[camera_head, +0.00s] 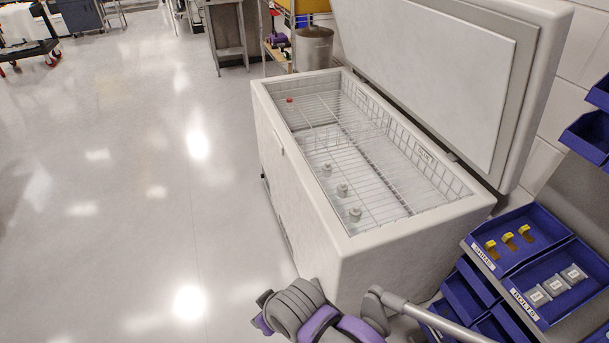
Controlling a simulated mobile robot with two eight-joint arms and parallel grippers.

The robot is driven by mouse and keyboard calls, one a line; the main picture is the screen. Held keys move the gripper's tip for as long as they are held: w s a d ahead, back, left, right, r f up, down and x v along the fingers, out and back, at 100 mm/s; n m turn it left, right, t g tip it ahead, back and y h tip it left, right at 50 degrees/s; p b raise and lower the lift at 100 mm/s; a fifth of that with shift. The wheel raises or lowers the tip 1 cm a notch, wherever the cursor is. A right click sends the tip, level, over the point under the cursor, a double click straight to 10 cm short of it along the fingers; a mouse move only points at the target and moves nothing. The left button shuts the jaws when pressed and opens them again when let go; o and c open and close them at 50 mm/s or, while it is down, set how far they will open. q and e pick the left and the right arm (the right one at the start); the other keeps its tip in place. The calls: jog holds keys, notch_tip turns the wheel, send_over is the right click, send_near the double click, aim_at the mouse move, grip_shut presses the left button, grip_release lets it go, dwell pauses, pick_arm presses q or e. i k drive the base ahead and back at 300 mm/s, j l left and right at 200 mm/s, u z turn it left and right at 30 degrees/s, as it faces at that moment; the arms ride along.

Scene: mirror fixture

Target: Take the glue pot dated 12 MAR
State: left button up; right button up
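An open chest freezer (372,249) stands in the middle right, with its lid raised. Inside, wire baskets (400,182) hold three small pale pots in a row near the front left: a far one (327,169), a middle one (342,189) and a near one (355,214). A small red-topped item (290,100) sits in the far left corner. A small label (424,154) is on the right basket wall; its text is too small to read surely. No date is legible on any pot. Neither gripper is in view; grey and purple parts at the bottom edge look like my own arm.
Blue bins stand at the right: one marked SHIMS (483,256) holds yellow pieces, one marked BOLTS (524,305) holds grey labelled pieces. A metal bin (313,48) stands behind. The floor at left is clear.

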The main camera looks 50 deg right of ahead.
aim_at(325, 173)
jog(key=i+j+z, duration=0.2)
jog(key=i+j, duration=0.65)
jog(key=i, duration=0.15)
jog(key=i+l+z, duration=0.1)
jog(key=i+z, duration=0.6)
jog(key=i, duration=0.15)
jog(key=i+j+z, duration=0.2)
jog(key=i+z, duration=0.15)
jog(key=i+l+z, duration=0.2)
jog(key=z, duration=0.25)
jog(key=i+z, duration=0.5)
jog(key=i+j+z, duration=0.1)
jog(key=i+z, duration=0.2)
jog(key=z, duration=0.15)
jog(key=i+l+z, duration=0.15)
jog(key=i, duration=0.25)
